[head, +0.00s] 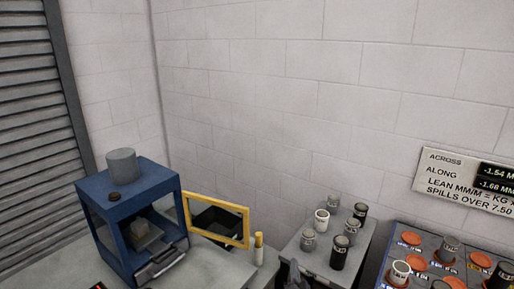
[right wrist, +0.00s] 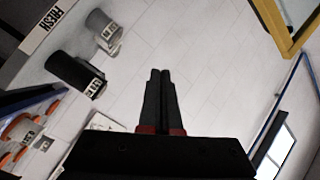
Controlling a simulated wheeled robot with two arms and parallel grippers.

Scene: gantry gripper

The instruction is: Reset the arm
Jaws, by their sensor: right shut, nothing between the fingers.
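My right gripper (head: 295,270) shows as a small dark shape at the bottom edge of the head view, in front of the small grey table with canisters. In the right wrist view its two black fingers (right wrist: 160,76) stand side by side, closed together with nothing between them. No thing touches the fingertips there. My left gripper is not in view.
A blue cabinet (head: 112,222) has a yellow-framed door (head: 247,229) standing open. Several canisters, including a black one (head: 340,252), stand on the small table. A panel with orange discs (head: 411,238) and canisters is at right. A sign (head: 450,177) hangs on the wall.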

